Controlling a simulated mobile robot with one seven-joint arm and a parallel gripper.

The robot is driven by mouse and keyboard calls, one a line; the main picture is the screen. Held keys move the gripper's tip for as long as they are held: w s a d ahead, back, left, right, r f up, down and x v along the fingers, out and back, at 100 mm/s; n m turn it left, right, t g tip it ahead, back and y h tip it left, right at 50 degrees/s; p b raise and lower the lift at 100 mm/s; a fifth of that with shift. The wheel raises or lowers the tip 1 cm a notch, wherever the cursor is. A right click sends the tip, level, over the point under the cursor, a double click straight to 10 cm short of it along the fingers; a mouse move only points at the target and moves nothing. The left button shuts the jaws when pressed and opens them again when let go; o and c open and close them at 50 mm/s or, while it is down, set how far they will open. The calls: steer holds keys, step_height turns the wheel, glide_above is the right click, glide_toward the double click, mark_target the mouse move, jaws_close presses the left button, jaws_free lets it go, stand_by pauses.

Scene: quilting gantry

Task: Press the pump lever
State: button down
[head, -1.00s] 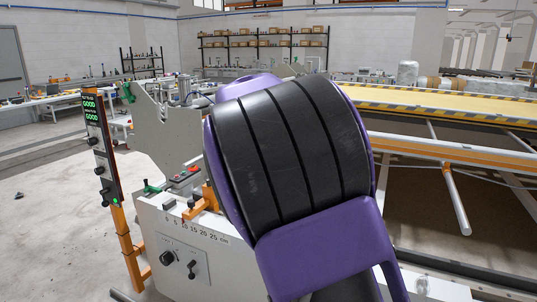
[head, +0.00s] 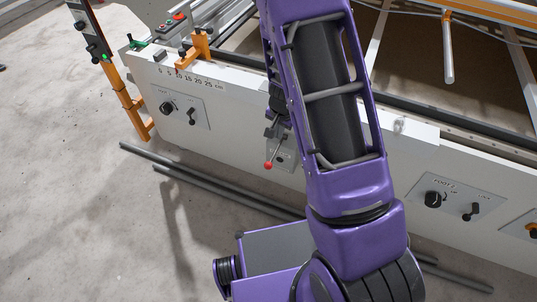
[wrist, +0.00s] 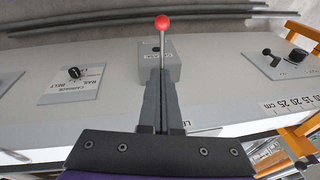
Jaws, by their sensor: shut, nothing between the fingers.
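The pump lever, a thin metal rod with a red ball knob (head: 268,166), sticks out from a small grey box on the white machine front panel. In the wrist view the red knob (wrist: 162,22) is at the top centre, beyond the fingertips. My gripper (head: 271,131) is shut and empty, close to the lever's box, partly hidden by my purple arm in the head view. In the wrist view the black fingers (wrist: 161,74) lie together, in line with the rod and overlapping the box (wrist: 174,64). I cannot tell whether they touch it.
A knob panel (head: 182,107) is left of the lever, and another panel (head: 455,205) is to its right. Orange brackets (head: 195,50) stand on the machine's left top edge. Grey rods (head: 200,178) lie on the floor along the machine.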

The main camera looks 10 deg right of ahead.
steer(key=shift+s+f, duration=0.1)
steer(key=b, duration=0.2)
glide_above(271, 161)
steer(key=d, duration=0.2)
steer(key=s+f+x, duration=0.1)
steer(key=s+x, duration=0.1)
steer(key=x, duration=0.7)
steer(key=shift+s+a+f+b, duration=0.3)
steer(key=shift+a+f, duration=0.25)
steer(key=shift+f, duration=0.25)
steer(key=shift+s+a+f+b, duration=0.15)
steer(key=shift+s+a+f, duration=0.2)
steer(key=shift+a+f, duration=0.35)
steer(key=shift+d+f+b, duration=0.1)
steer(key=shift+f+b, duration=0.2)
